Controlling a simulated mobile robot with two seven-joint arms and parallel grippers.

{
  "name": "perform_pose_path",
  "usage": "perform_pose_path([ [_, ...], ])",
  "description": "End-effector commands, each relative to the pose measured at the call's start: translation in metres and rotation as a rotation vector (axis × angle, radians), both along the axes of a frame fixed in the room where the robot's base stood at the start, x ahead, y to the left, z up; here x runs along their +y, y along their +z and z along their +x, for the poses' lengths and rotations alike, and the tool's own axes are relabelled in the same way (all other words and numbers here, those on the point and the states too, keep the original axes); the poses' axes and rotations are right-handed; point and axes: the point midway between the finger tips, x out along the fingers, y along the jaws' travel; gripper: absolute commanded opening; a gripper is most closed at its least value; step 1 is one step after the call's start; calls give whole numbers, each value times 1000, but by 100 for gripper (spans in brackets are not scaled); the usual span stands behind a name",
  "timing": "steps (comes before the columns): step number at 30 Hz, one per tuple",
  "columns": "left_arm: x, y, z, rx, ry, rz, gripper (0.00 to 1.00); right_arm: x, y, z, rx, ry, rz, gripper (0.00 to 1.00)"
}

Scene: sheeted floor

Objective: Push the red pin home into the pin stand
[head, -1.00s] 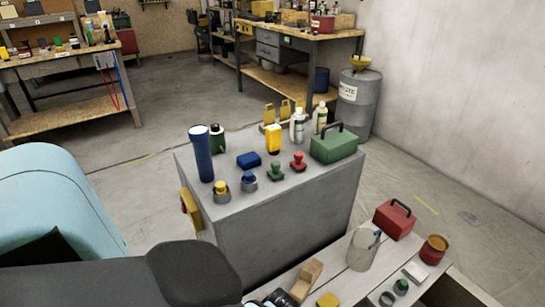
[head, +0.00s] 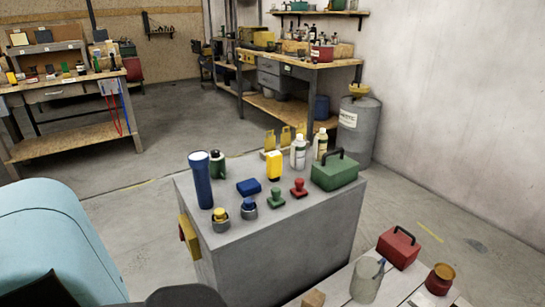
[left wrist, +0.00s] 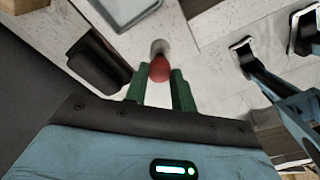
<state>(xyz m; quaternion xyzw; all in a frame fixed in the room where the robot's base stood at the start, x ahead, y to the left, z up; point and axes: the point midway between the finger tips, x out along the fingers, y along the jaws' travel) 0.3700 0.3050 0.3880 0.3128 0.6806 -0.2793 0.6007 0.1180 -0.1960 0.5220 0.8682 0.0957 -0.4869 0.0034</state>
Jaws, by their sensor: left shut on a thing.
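In the left wrist view the red pin (left wrist: 159,69) sits between the green fingertips of my left gripper (left wrist: 158,84), which is shut on it. The pin's lower end is hidden. My right gripper (left wrist: 272,38) shows at the right of that view, its two dark-tipped fingers apart with nothing between them. Neither gripper shows in the head view.
A grey block (head: 285,245) carries a blue cylinder (head: 201,180), a red knob-shaped piece (head: 298,188), a green toolbox (head: 334,172) and bottles.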

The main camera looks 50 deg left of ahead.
Motion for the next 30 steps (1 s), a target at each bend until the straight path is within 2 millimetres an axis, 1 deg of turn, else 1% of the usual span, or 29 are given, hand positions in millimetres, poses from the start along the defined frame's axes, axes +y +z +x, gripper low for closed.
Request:
perform_pose_path([
  [9, 0, -7, 0, -1, 0, -1, 2, -2, -6, 4, -7, 11, -6, 100],
  [18, 0, -14, 1, -1, 0, 0, 2, -3, -10, 2, -2, 12, -6, 100],
  [23, 0, -13, 1, -1, 0, 0, 2, -3, -10, 1, 0, 12, -6, 100],
  [24, 0, -13, 1, -1, 0, 0, 31, -2, -10, 0, 1, 10, -5, 100],
  [28, 0, -13, 0, -1, 0, 0, 48, -2, -9, 0, 2, 5, -4, 100],
  [29, 0, -13, 0, -1, 0, 0, 51, -2, -9, -1, 2, 4, -4, 100],
  [30, 0, -13, 0, -1, 0, 0, 51, -2, -9, -1, 2, 2, -3, 100],
])
